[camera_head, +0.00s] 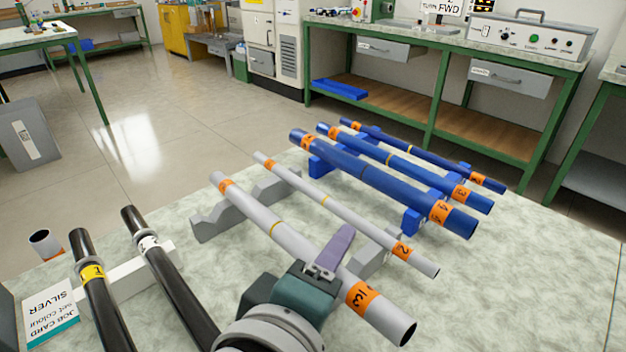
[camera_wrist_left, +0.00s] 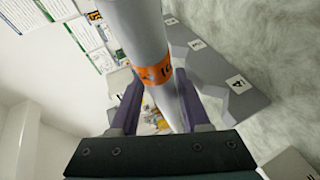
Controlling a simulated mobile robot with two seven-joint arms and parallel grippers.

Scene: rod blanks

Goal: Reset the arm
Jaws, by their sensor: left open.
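A thick silver rod (camera_head: 250,212) with orange bands lies on a grey notched rack (camera_head: 209,225). A thinner silver rod (camera_head: 330,210) lies beside it. My left gripper (camera_head: 330,255) is at the near part of the thick rod, its purple fingers open. In the left wrist view, the thick silver rod (camera_wrist_left: 140,35) runs between the two fingers of my left gripper (camera_wrist_left: 160,105), one on each side. Whether either finger touches it is unclear. My right gripper is not in view. A job card (camera_head: 50,315) reading SILVER stands at the lower left.
Three blue rods (camera_head: 370,178) lie on a blue rack (camera_head: 411,220) at the back right. Two black rods (camera_head: 170,275) lie on a white rack (camera_head: 125,278) at the left. The table's right side (camera_head: 530,270) is clear.

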